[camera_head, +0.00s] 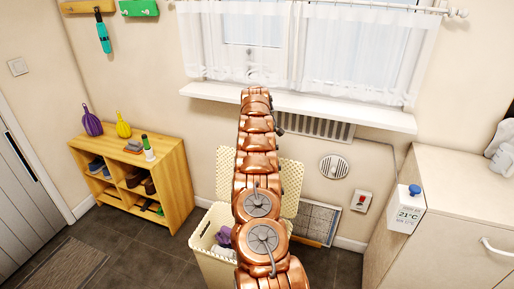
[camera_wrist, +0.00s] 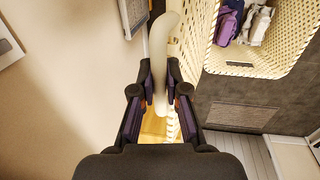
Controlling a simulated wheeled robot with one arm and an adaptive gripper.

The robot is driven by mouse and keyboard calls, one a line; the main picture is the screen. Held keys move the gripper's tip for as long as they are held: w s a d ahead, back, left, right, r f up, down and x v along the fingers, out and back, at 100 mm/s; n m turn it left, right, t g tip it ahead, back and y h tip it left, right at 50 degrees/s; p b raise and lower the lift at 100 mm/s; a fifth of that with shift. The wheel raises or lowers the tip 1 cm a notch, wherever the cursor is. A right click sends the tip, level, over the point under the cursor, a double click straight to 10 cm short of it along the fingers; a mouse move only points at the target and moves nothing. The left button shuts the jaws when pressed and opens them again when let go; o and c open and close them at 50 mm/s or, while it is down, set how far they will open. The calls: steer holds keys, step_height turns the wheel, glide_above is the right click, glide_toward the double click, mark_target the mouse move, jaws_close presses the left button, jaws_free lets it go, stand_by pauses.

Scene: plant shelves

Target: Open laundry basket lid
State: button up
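The cream laundry basket (camera_head: 213,258) stands on the floor behind my copper arm, with purple and pale laundry (camera_head: 224,237) showing inside. Its perforated lid (camera_head: 291,187) is raised, standing up at the back of the basket; my arm covers its middle. In the wrist view the basket (camera_wrist: 285,62) shows its open mouth at upper right, and the lid (camera_wrist: 186,40) is seen nearly edge-on. My gripper (camera_wrist: 160,78) has its two dark fingers closed on either side of the curved cream lid handle (camera_wrist: 165,42). In the head view my arm hides the gripper.
A wooden shoe shelf (camera_head: 175,180) stands to the left. A radiator grille (camera_head: 315,129) and a windowsill (camera_head: 300,107) are on the wall behind the lid. A beige cabinet (camera_head: 455,235) is at right.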

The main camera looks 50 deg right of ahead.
steer(key=o, duration=0.5)
steer(key=shift+f, duration=0.25)
steer(key=shift+c, duration=0.2)
steer(key=shift+d+r, duration=0.1)
steer(key=shift+r, duration=0.1)
steer(key=r, duration=0.4)
steer(key=a+r, duration=0.1)
steer(key=r, duration=0.1)
steer(key=shift+s, duration=0.25)
steer(key=shift+a+r, duration=0.1)
steer(key=shift+r, duration=0.5)
